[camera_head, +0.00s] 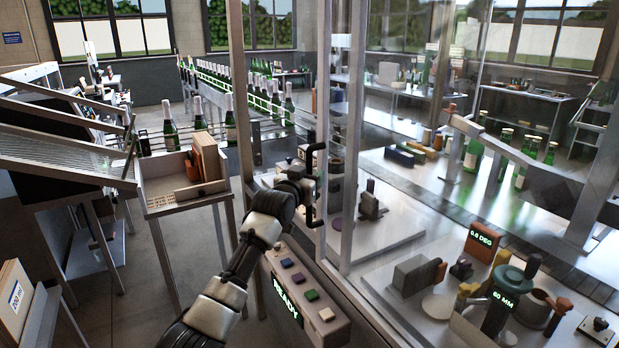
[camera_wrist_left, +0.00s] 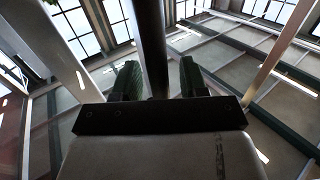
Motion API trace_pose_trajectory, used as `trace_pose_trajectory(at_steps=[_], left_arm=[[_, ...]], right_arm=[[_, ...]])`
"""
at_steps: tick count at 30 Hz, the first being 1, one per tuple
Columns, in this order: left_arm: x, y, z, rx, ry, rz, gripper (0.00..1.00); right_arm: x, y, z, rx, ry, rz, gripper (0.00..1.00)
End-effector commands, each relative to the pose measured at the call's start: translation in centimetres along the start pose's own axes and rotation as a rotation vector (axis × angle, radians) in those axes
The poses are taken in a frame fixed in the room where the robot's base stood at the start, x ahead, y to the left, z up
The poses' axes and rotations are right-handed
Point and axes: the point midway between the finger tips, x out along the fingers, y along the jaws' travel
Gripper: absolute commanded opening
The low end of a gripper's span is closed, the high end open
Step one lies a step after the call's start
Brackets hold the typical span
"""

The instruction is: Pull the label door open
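The label door is a tall clear panel in a metal frame (camera_head: 323,90), in the middle of the head view. A black bar handle (camera_head: 310,216) stands upright on it. My left gripper (camera_head: 309,180) is at the handle, its arm coming from below. In the left wrist view, the dark handle bar (camera_wrist_left: 152,45) runs between the two green-padded fingers of the gripper (camera_wrist_left: 158,80). Gaps show on both sides of the bar, so the fingers are open around it. I cannot tell whether the door is fully closed. My right gripper is not in view.
A wooden tray (camera_head: 180,203) stands on the left. Green bottles (camera_head: 230,120) line a conveyor behind. Machine fixtures (camera_head: 415,275) fill the bench right of the door.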

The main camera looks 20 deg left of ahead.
Motion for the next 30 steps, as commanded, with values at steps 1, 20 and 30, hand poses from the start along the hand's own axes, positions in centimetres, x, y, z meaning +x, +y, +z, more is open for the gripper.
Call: trace_pose_trajectory(at_steps=[1,20,30], left_arm=[[0.0,0.0,0.0,0.0,0.0,0.0,0.43],[-6.8,0.0,0.4,0.001,0.001,0.0,0.43],[-10.6,0.0,0.1,0.0,0.0,0.0,0.43]], right_arm=[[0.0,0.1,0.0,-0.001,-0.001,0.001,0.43],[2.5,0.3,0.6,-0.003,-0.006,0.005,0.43],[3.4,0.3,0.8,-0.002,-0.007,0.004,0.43]])
